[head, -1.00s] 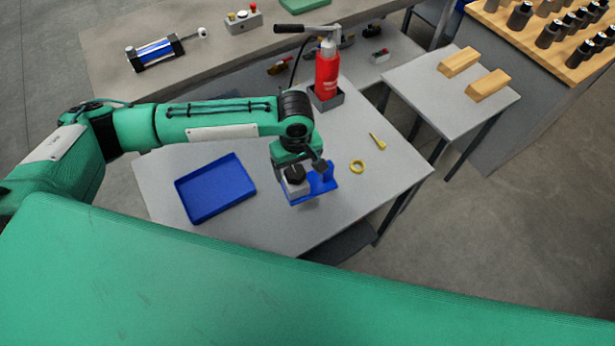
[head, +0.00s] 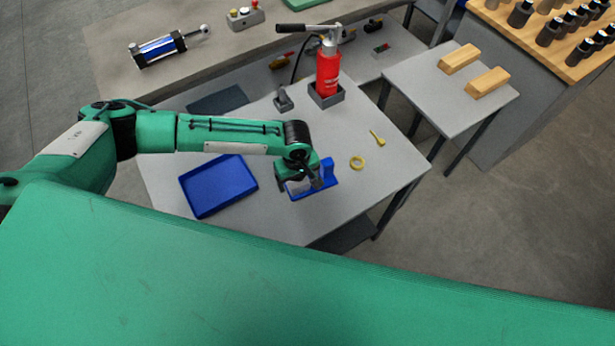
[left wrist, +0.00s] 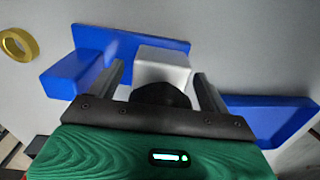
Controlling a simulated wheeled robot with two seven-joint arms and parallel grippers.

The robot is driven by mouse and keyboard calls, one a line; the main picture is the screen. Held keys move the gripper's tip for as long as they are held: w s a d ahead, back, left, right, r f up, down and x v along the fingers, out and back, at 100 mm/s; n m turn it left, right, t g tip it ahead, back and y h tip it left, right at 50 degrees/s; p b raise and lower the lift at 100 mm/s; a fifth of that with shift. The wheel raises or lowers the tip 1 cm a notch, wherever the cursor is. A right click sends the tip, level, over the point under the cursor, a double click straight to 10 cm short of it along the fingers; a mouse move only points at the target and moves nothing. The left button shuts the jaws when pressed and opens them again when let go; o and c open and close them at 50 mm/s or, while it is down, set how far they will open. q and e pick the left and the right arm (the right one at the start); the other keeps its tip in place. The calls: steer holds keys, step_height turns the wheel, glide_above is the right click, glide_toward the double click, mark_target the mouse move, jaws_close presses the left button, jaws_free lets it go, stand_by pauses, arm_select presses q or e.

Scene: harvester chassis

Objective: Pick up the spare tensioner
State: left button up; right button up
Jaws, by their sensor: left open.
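A light grey block with a dark rounded part, which looks like the spare tensioner (left wrist: 163,66), sits at the blue holder (left wrist: 125,42) in the left wrist view. The holder also shows in the head view (head: 328,174), on the grey table. My left gripper (left wrist: 160,84) is open, with one finger on each side of the block. I cannot tell whether the fingers touch it. In the head view my left gripper (head: 308,183) is low over the holder and hides most of the block. My right gripper is not in view.
A blue tray (head: 219,186) lies left of the holder. A yellow ring (head: 357,162) and a small yellow pin (head: 377,138) lie to its right. A red bottle jack (head: 328,75) stands behind. The table's front right (head: 350,205) is clear.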

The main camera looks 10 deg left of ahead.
arm_select(q)
steer(key=c, duration=1.6)
steer(key=shift+w+r, duration=0.1)
jaws_close()
steer(key=shift+r, duration=0.15)
